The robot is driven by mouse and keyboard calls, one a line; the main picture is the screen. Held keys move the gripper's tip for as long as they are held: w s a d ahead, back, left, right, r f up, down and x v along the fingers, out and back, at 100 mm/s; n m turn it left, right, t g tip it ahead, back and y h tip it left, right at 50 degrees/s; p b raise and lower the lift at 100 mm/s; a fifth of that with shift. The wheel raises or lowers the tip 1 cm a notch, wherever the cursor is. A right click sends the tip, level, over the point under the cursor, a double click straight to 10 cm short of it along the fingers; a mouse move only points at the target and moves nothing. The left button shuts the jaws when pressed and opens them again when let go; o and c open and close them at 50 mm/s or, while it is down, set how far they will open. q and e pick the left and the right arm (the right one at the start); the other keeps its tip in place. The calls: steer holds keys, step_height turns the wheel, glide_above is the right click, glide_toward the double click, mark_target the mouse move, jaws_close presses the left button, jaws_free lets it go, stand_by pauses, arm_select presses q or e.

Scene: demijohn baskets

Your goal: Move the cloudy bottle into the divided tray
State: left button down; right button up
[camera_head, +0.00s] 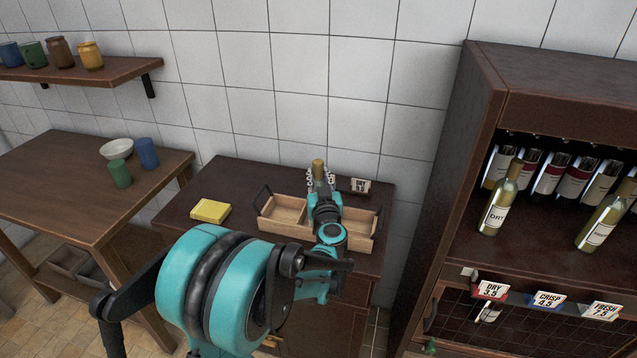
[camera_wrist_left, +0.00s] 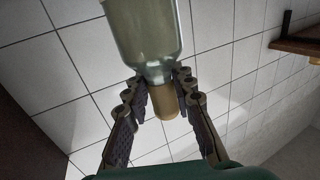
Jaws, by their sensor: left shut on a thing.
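The cloudy bottle (camera_wrist_left: 150,30) is pale green and hazy with a tan top (camera_wrist_left: 171,132), in the left wrist view. My left gripper (camera_wrist_left: 158,85) is shut on its neck. In the head view the bottle's tan top (camera_head: 318,167) rises between the fingers of my left gripper (camera_head: 321,183), at the back middle of the divided tray. The divided tray (camera_head: 285,230) is light wood with dark end handles; its left compartment looks empty. My arm hides most of the bottle and the tray's middle, so I cannot tell whether the bottle touches the tray. My right gripper is out of view.
A DRY sign (camera_head: 360,185) stands behind the tray and a yellow block (camera_head: 210,210) lies to its left. The rack at right holds several bottles, including a DRY bottle (camera_head: 499,205). A side table (camera_head: 60,185) carries a bowl and two cups.

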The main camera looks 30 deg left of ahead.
arm_select(q)
steer(key=shift+s+f, duration=0.1)
steer(key=shift+f, duration=0.1)
steer(key=c, duration=1.3)
jaws_free()
steer(key=shift+o, duration=0.2)
steer(key=shift+d, duration=0.1)
